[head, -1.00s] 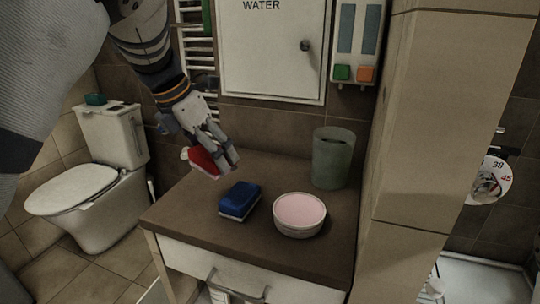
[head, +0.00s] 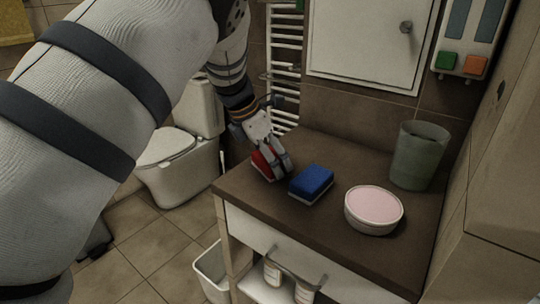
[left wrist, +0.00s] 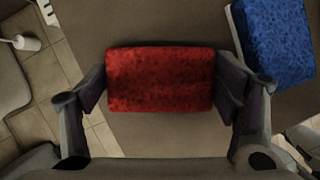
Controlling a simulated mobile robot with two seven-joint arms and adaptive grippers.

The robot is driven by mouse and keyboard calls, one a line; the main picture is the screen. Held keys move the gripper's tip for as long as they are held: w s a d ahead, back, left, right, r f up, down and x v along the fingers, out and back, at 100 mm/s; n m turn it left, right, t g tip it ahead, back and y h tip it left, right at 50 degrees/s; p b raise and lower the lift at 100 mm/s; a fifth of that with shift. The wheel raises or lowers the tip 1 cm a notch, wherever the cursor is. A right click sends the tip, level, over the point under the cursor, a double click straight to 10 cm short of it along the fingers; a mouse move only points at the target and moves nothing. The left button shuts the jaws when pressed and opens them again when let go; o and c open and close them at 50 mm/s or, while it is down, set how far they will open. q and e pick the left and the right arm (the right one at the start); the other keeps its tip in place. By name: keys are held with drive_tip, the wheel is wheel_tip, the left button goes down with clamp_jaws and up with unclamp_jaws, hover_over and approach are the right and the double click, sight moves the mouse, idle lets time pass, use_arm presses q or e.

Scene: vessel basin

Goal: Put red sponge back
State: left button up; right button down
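The red sponge (head: 262,165) is at the left back part of the brown counter (head: 330,225), left of the blue sponge (head: 312,183). My left gripper (head: 277,172) reaches down over it and partly hides it in the head view. In the left wrist view the red sponge (left wrist: 160,79) lies between the two fingers, which meet its short left and right sides. The gripper (left wrist: 160,95) is shut on it. Whether its underside touches the counter is hard to tell. The blue sponge also shows in the left wrist view (left wrist: 272,40), close beside the right finger. My right gripper is not in view.
A round pink-topped dish (head: 374,208) stands right of the blue sponge. A grey-green cup (head: 418,157) stands at the back right. A white cabinet (head: 370,40) hangs above. A toilet (head: 185,150) is on the left, and a bin (head: 212,270) stands beside the counter.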

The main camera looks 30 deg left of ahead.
use_arm(q)
drive_tip(key=shift+o, duration=0.8)
drive_tip(key=shift+r, duration=0.15)
drive_tip(key=p+v, duration=0.1)
drive_tip(key=v, duration=1.1)
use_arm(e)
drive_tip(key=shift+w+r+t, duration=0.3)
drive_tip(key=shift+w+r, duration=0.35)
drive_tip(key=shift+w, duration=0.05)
